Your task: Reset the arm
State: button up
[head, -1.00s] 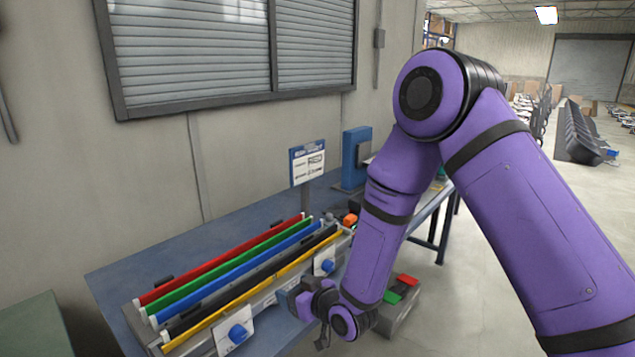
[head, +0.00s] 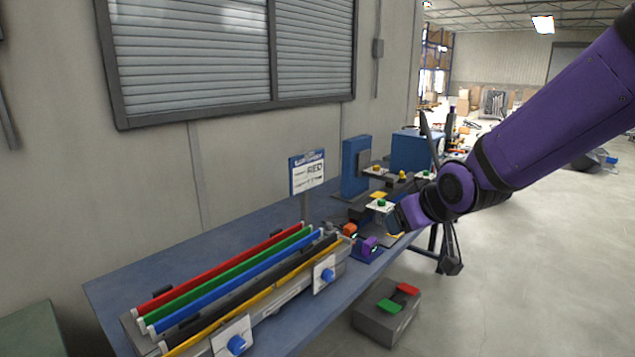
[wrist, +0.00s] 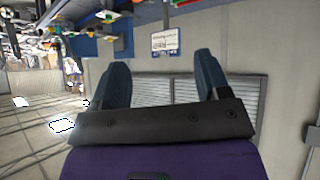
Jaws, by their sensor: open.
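My purple arm (head: 560,115) reaches in from the upper right in the head view. My gripper (wrist: 160,75) is open in the wrist view. Its two dark blue fingers stand well apart with nothing between them. In the head view the hand end of the arm is over the far right part of the blue bench (head: 215,242), clear of the coloured bars. Its fingers are hard to make out there.
Red (head: 225,268), green, blue, black and yellow bars lie in a rack on the bench. Blue machines (head: 356,165) stand farther back. A grey box (head: 372,318) with green and red tops is below. Open floor lies right.

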jog(key=s+d+r+m+g+h, duration=0.1)
jog(key=s+d, duration=0.3)
jog(key=s, duration=0.4)
jog(key=s+d+r+m+g, duration=0.1)
jog(key=s+d+r, duration=0.3)
jog(key=s, duration=0.4)
jog(key=s+d+r+m+g+h, duration=0.1)
jog(key=s+d+r+m, duration=0.1)
jog(key=s, duration=0.7)
jog(key=d+r, duration=0.1)
jog(key=d, duration=0.1)
jog(key=shift+d+r+m+g+h, duration=0.15)
jog(key=shift+d+m+g+h, duration=0.15)
jog(key=shift+d+m, duration=0.1)
